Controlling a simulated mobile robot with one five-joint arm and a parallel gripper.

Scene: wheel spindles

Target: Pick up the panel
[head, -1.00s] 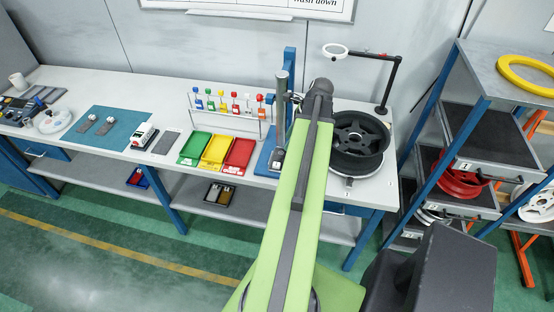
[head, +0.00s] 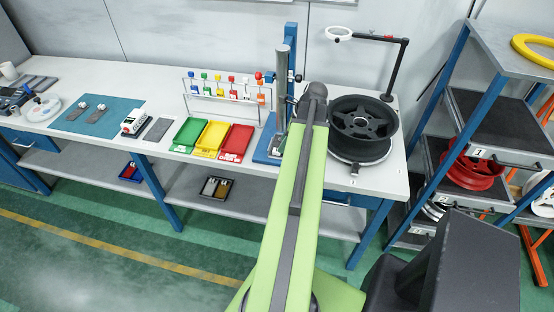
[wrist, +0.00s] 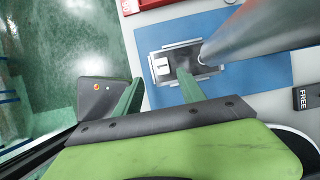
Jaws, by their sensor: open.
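No thing is clearly marked as the panel. In the wrist view a dark plate (wrist: 181,66) with pale metal edges and a white label "1" lies on a blue base (wrist: 246,66), beside a grey round post (wrist: 250,25). It may be the panel; I cannot be sure. My gripper (wrist: 158,77) is open, its two green fingers apart. The right finger overlaps the plate in the picture and the left finger lies left of it; contact cannot be judged. In the head view my arm hides the gripper; the blue base (head: 264,151) and post (head: 283,85) stand left of the arm.
A black wheel (head: 361,130) on a round stand is close right of my arm. Green, yellow and red bins (head: 236,142) sit left of the post. A ring lamp (head: 339,34) stands behind. A shelf rack (head: 480,130) is at right. Bench front edge shows in the wrist view.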

